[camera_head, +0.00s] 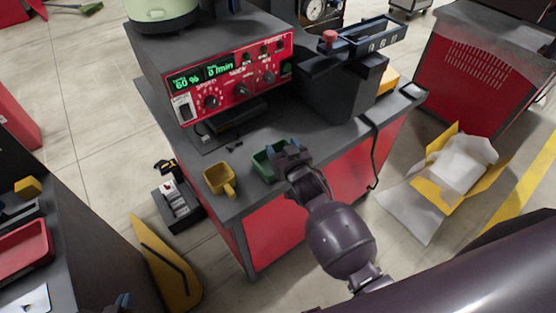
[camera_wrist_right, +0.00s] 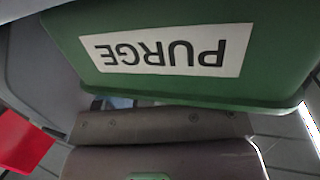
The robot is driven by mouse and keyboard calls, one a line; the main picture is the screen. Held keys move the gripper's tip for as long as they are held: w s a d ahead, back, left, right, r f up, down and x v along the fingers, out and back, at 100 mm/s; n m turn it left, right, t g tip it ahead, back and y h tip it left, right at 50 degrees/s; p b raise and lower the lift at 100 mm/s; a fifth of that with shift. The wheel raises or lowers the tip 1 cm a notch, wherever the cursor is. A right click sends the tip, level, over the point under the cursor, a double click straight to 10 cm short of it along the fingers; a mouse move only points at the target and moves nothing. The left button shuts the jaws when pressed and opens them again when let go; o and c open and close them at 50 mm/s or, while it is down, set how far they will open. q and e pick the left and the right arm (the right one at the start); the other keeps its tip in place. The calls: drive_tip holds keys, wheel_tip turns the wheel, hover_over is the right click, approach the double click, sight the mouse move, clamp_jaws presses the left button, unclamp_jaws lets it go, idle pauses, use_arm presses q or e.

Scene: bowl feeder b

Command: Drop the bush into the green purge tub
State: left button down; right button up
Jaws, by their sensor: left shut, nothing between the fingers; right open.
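The green purge tub (camera_head: 262,166) stands near the front edge of the grey bench top. In the right wrist view the tub's green wall (camera_wrist_right: 270,75) fills the top, with its white PURGE label upside down. My right gripper (camera_head: 288,156) is open at the tub's right side and covers part of it. I cannot tell whether it touches the tub. My left gripper (camera_head: 122,301) shows only as a small dark piece at the bottom edge, shut and empty, far from the tub. I do not see the bush in either view; the tub's inside is mostly hidden.
A yellow scoop-like cup (camera_head: 218,180) stands left of the tub. Behind is the red control panel (camera_head: 237,78) of the feeder. A black-and-red fixture (camera_head: 345,75) stands at the bench's right. An opened yellow box (camera_head: 455,170) is on the floor at right.

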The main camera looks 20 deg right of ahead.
drive_tip(key=shift+s, duration=0.1)
drive_tip(key=s+r, duration=0.1)
drive_tip(key=s, duration=0.9)
drive_tip(key=shift+s+d+r+p, duration=0.2)
drive_tip(key=shift+d+r+p, duration=0.15)
drive_tip(key=shift+d, duration=0.1)
drive_tip(key=shift+f, duration=0.1)
drive_tip(key=s+d+f+g, duration=0.1)
drive_tip(key=s+d+f, duration=0.1)
drive_tip(key=s, duration=0.3)
drive_tip(key=s+d+f+g+h, duration=0.1)
drive_tip(key=s+d+f+g, duration=0.1)
drive_tip(key=s+d+f, duration=0.1)
drive_tip(key=s+d+f+g, duration=0.1)
drive_tip(key=s+d+f, duration=0.2)
drive_tip(key=s, duration=0.5)
drive_tip(key=shift+d+f+g+h, duration=0.25)
drive_tip(key=shift+d+g+h, duration=0.05)
drive_tip(key=shift+d, duration=0.6)
